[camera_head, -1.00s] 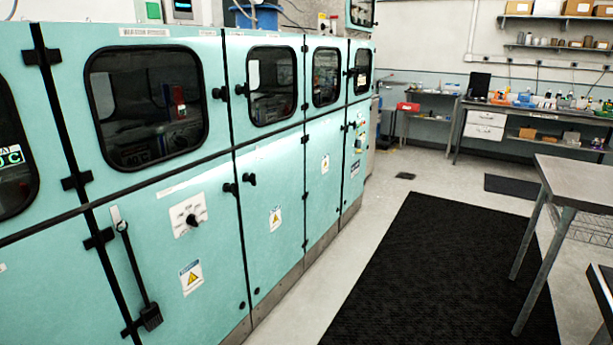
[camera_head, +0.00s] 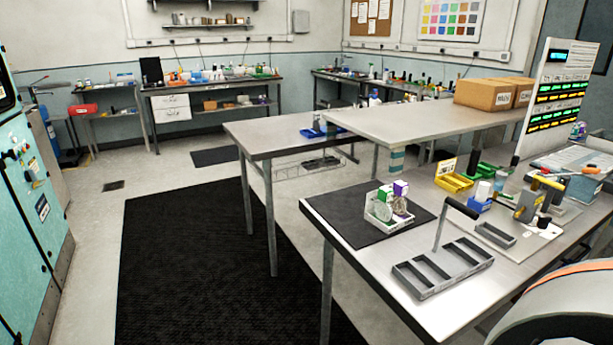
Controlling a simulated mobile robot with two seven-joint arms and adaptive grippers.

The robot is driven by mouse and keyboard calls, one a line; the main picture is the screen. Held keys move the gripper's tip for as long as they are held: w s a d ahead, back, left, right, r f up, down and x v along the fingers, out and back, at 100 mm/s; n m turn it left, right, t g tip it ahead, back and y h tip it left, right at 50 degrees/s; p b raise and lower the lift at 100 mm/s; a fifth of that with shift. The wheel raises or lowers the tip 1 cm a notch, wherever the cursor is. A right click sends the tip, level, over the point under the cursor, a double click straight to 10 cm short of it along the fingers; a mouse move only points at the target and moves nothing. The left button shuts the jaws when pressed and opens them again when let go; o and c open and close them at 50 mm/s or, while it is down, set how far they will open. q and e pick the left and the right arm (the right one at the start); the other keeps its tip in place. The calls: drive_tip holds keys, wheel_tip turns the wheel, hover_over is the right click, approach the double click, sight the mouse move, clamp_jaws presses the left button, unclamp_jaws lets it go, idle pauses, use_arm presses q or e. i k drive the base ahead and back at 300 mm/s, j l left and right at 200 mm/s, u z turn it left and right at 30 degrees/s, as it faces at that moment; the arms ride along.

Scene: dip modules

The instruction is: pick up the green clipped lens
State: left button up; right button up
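A small pale rack (camera_head: 388,222) stands on a black mat on the near metal bench. A green-topped piece (camera_head: 385,193) stands upright in it, with a round, clear lens-like disc (camera_head: 382,211) just below the green part. A purple-topped piece (camera_head: 401,188) stands close beside it on the right, also with a round disc below. The pieces are small here, and their lower parts are hidden by the rack.
A grey compartment tray (camera_head: 443,270) with an upright handle stands right of the rack, near the bench's front edge. Yellow bins (camera_head: 453,182) and tools stand behind. A raised shelf carries cardboard boxes (camera_head: 487,94). The black floor mat (camera_head: 200,260) left of the bench is clear.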

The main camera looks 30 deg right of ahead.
sight(383, 211)
drive_tip(key=i+z, duration=0.2)
drive_tip(key=z, duration=0.25)
drive_tip(key=i+j+z, duration=0.15)
drive_tip(key=z, duration=0.3)
drive_tip(key=i+j+z, duration=0.15)
drive_tip(key=z, duration=0.25)
drive_tip(key=i+j+z, duration=0.15)
drive_tip(key=z, duration=0.15)
drive_tip(key=j+z, duration=0.25)
drive_tip(key=j, duration=0.15)
drive_tip(key=i+j+z, duration=0.15)
drive_tip(key=j+z, duration=0.6)
drive_tip(key=j, duration=0.45)
